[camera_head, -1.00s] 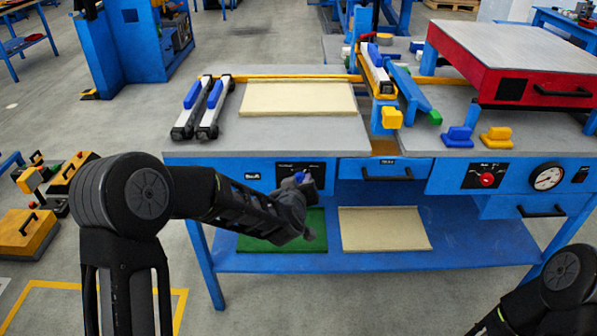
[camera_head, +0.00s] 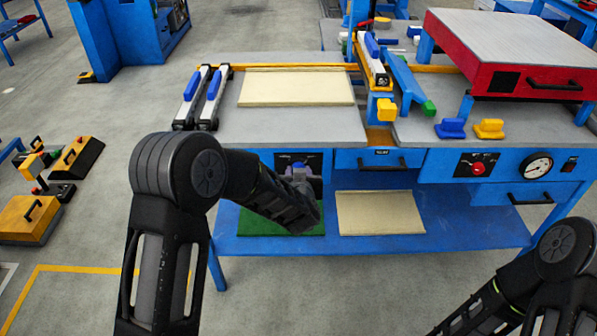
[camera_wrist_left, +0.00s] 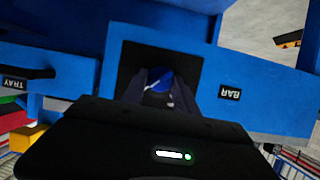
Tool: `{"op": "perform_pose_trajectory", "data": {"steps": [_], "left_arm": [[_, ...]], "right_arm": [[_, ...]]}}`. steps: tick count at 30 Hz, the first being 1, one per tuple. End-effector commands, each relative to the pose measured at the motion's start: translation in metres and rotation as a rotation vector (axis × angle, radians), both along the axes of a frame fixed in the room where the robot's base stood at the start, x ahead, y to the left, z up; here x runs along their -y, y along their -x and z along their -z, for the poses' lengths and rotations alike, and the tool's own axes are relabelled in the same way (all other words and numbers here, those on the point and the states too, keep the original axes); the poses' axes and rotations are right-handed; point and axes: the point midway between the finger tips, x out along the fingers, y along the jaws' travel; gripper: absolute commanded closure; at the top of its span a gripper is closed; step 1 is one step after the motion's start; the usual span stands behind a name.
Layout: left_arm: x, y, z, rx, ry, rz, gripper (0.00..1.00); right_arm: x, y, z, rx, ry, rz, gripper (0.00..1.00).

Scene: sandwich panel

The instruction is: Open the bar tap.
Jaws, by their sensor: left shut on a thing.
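The bar tap has a blue handle (camera_wrist_left: 160,79) in front of a black panel (camera_wrist_left: 128,64) on the blue bench front. The "BAR" label (camera_wrist_left: 229,92) sits beside the panel, upside down in the left wrist view. My left gripper (camera_wrist_left: 158,96) is shut on the blue handle, with a finger on either side. In the head view my left gripper (camera_head: 300,180) is at the black panel and the arm covers the label. How far the handle is turned is hard to see. My right gripper is out of view; only part of that arm shows at lower right.
A drawer (camera_head: 380,160) with a dark handle is right of the tap panel. A red knob (camera_head: 477,168) and a gauge (camera_head: 537,165) are further right. The lower shelf (camera_head: 460,228) holds a green mat and a beige board. Clamps (camera_head: 212,98) lie on the bench top.

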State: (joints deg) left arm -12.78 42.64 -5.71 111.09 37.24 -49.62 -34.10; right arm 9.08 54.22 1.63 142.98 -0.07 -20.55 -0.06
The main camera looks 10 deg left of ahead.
Motion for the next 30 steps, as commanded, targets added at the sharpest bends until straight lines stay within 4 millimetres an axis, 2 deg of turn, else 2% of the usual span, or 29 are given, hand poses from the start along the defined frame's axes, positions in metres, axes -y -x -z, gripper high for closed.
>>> {"op": "perform_pose_trajectory", "data": {"steps": [2,3,10,20,23,30], "left_arm": [[0.0,0.0,0.001,-0.001,-0.001,0.0,1.0],[0.0,0.0,0.001,-0.001,-0.001,0.0,0.62],[0.0,0.0,0.0,-0.001,0.0,0.0,0.43],[0.001,0.003,-0.002,0.0,0.001,0.001,0.43],[0.003,0.011,-0.005,0.0,0.001,0.002,0.43],[0.013,0.045,-0.02,0.0,0.001,0.003,0.43]], "right_arm": [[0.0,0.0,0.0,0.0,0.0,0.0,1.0],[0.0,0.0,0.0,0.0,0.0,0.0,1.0],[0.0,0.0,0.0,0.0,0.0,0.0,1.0],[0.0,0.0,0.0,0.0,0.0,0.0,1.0],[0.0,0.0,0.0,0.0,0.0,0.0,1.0],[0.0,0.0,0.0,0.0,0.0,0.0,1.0]]}}
